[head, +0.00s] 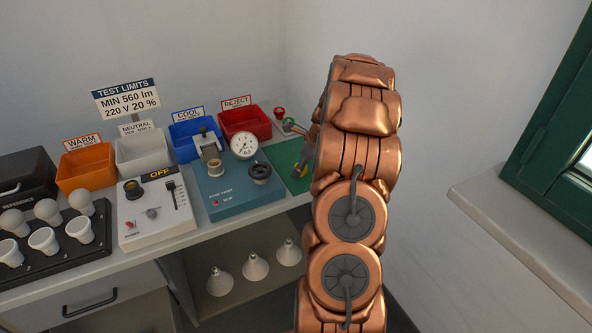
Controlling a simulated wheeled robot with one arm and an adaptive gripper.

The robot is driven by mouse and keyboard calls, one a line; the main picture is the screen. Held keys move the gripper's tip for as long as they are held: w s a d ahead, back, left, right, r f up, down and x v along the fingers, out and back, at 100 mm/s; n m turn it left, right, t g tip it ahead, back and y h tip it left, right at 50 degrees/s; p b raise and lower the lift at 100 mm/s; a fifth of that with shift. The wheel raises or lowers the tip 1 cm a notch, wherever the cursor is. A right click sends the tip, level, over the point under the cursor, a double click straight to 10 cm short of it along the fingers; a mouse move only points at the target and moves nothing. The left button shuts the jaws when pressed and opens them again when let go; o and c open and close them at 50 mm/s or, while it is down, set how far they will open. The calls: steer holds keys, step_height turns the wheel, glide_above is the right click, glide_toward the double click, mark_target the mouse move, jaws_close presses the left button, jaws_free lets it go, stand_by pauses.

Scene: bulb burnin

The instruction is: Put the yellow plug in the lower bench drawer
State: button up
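A small yellow piece (301,171), which may be the yellow plug, shows at the green mat (281,158) on the right end of the bench. My gripper (306,156) is mostly hidden behind my copper arm; only a small part shows just above the yellow piece. I cannot tell whether its fingers are open or shut, or whether they touch it. A bench drawer front (130,290) with a dark handle is at the lower left and looks shut. Anything below it is largely cut off by the picture's edge.
Orange (86,170), white (143,152), blue (188,139) and red (245,122) bins line the back. A white control box (155,215) and a teal tester (238,192) stand in front. Bulbs fill a black tray (60,256). Several reflector bulbs sit on the under-bench shelf. A windowsill (520,235) juts in at right.

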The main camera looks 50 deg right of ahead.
steer(key=shift+f, duration=0.1)
steer(key=shift+c, duration=0.3)
steer(key=c, duration=0.8)
steer(key=shift+c, duration=0.2)
